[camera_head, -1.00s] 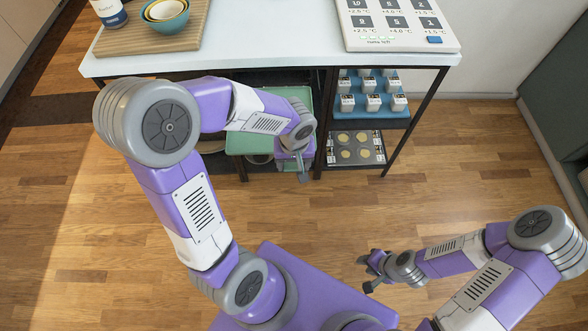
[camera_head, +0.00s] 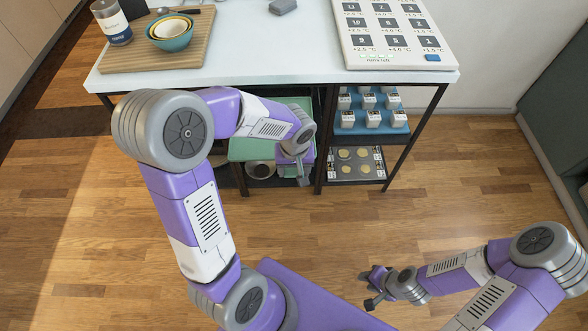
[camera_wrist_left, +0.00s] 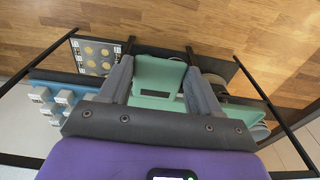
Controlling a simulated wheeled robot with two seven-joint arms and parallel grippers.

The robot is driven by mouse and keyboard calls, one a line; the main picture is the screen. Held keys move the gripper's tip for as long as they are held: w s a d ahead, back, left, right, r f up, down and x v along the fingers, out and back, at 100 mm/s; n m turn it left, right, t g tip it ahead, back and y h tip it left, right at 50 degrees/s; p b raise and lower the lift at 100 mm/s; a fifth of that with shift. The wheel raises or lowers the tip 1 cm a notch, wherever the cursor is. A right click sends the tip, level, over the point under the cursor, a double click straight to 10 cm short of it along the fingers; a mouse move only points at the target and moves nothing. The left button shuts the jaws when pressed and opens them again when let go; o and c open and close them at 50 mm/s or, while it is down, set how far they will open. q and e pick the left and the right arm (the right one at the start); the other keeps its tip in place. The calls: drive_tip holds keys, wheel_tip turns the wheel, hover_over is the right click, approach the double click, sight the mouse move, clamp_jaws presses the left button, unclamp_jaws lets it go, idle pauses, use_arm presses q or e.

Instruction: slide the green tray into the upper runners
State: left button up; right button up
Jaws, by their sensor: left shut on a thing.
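The green tray (camera_head: 247,149) sits in the left bay of the cabinet under the white counter, with its front edge showing below the countertop. My left arm covers much of it, and the runners are hidden. My left gripper (camera_head: 303,172) is at the tray's right front part. In the left wrist view the green tray (camera_wrist_left: 158,76) lies between the two dark fingers of my left gripper (camera_wrist_left: 160,88), which is shut on it. My right gripper (camera_head: 370,287) is open and empty above the floor, away from the cabinet.
The right bay holds a blue tray (camera_head: 372,128) of white boxes above a dark tray (camera_head: 355,170) with round pale items. A dark bowl (camera_head: 261,170) stands below the green tray. A black post (camera_head: 322,150) divides the bays. The wood floor (camera_head: 450,180) in front is clear.

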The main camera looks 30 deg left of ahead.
use_arm(q)
drive_tip(key=shift+w+a, duration=0.55)
drive_tip(key=shift+w, duration=0.35)
idle(1.3)
